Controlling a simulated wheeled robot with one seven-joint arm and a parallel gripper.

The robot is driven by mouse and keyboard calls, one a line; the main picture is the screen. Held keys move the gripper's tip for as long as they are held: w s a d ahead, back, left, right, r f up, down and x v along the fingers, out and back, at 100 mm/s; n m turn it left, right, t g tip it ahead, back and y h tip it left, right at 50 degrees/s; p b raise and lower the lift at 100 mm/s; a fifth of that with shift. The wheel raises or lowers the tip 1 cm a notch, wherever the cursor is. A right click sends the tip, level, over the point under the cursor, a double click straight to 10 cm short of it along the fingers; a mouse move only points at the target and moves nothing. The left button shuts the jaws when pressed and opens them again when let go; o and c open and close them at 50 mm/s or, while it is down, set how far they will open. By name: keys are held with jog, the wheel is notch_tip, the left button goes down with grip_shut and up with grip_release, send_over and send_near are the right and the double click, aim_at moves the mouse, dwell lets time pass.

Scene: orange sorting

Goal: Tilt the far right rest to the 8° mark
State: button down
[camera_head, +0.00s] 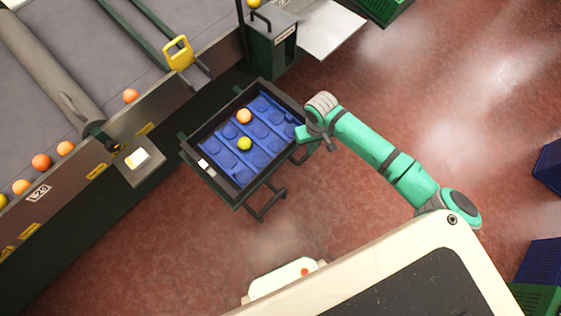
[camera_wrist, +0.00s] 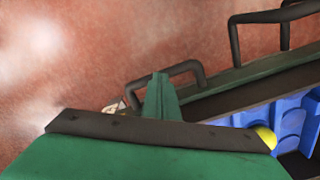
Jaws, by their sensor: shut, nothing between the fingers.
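A dark, green-edged stand (camera_head: 190,152) holds a blue cupped tray (camera_head: 215,155) below the middle of the conveyor. An orange fruit (camera_head: 244,116) and a yellow-green fruit (camera_head: 245,144) lie in the tray. My gripper (camera_head: 303,134) is at the stand's right side, shut and empty. In the wrist view my gripper (camera_wrist: 160,95) is shut beside the stand's rim (camera_wrist: 235,90); I cannot tell whether they touch. The blue tray (camera_wrist: 290,120) shows there at the right, with a yellow fruit (camera_wrist: 265,138) partly hidden. I cannot pick out the far right rest or an 8° mark.
The conveyor (camera_head: 130,50) with several oranges runs along the upper left. A dark green box (camera_head: 270,45) stands beyond the stand. Bent dark handles (camera_wrist: 270,17) stick up along the rim. Blue crates (camera_head: 548,165) stand at the right edge. Red floor between is clear.

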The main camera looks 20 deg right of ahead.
jog(key=shift+f, duration=1.05)
dwell(0.9)
notch_tip(320, 180, up, 9)
dwell(1.2)
dwell(0.4)
